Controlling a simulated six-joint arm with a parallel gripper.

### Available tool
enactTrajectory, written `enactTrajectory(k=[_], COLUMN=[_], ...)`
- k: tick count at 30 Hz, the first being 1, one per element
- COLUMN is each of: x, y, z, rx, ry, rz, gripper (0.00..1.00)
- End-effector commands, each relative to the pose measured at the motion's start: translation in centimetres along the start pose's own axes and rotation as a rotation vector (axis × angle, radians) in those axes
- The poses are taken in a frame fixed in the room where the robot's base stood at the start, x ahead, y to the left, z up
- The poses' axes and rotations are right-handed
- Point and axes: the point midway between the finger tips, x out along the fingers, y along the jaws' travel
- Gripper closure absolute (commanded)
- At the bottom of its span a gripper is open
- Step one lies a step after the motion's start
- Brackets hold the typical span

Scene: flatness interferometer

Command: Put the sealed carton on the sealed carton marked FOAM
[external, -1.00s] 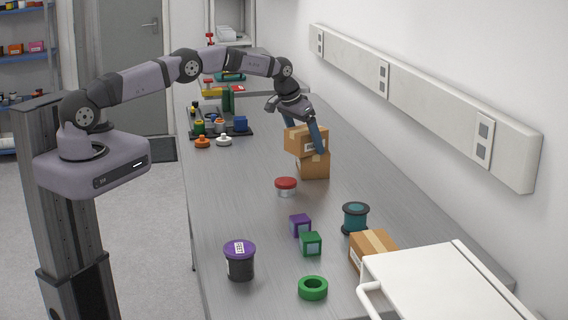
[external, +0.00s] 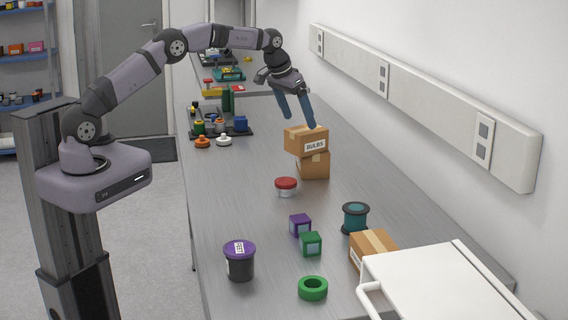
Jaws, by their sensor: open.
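A brown sealed carton marked BULBS (external: 304,142) rests on top of another brown carton (external: 314,168) on the bench. The upper carton sits slightly to the left of the lower one and hides much of its top; I cannot read the lower carton's label. My gripper (external: 300,124) is open and empty, with its blue fingers just above and behind the upper carton. Another brown carton (external: 372,246) lies at the near right of the bench, partly hidden by a white lid; its label is not readable.
A red-lidded jar (external: 286,187), purple cube (external: 300,225), green cube (external: 311,244), teal spool (external: 355,218), purple-lidded pot (external: 239,261) and green ring (external: 313,288) stand nearer on the bench. A black tray (external: 222,131) holds parts at the left. A wall trunking runs along the right.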

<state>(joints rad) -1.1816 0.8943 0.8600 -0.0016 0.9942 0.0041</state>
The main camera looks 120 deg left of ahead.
Motion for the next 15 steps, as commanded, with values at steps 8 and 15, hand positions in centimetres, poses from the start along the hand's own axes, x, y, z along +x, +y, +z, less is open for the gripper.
enactTrajectory(k=[8, 15], x=[-2.6, -3.0], y=[0.0, 0.0], z=[0.0, 0.0], rx=[0.0, 0.0], ry=[0.0, -0.001], rz=[0.0, 0.0], gripper=[0.15, 0.15])
